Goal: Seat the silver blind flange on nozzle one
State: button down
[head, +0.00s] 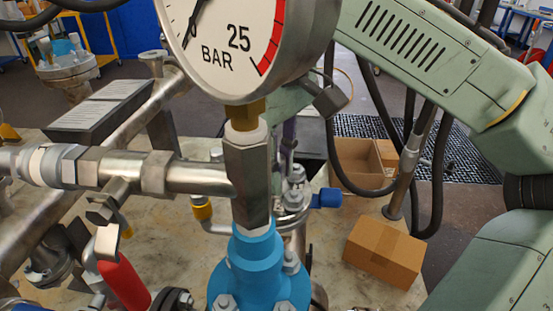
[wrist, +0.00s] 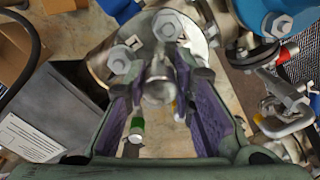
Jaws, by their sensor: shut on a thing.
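My gripper (wrist: 166,88) shows in the wrist view, its two purple-padded fingers closed around a round metal stub at the middle of a silver flange (wrist: 100,66). I take this to be the silver blind flange. Bolt heads or nuts stand beside the fingers. In the head view a purple finger of my gripper (head: 288,136) shows behind the pressure gauge, above a silver bolted fitting (head: 295,195). The gauge and its stem hide most of the grip. I cannot tell which nozzle is number one, or whether the flange touches a nozzle.
The large pressure gauge (head: 245,45) stands in front on a steel fitting above a blue flanged vessel (head: 258,262). A horizontal steel pipe (head: 195,175) runs left from it. A blue valve handle (head: 326,198) is close right of the grip. A cardboard box (head: 383,252) sits at right.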

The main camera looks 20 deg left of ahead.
dwell(0.3)
jog(key=c, duration=1.3)
grip_release()
jog(key=o, duration=0.5)
jog(key=shift+r, duration=0.1)
jog(key=shift+r, duration=3.35)
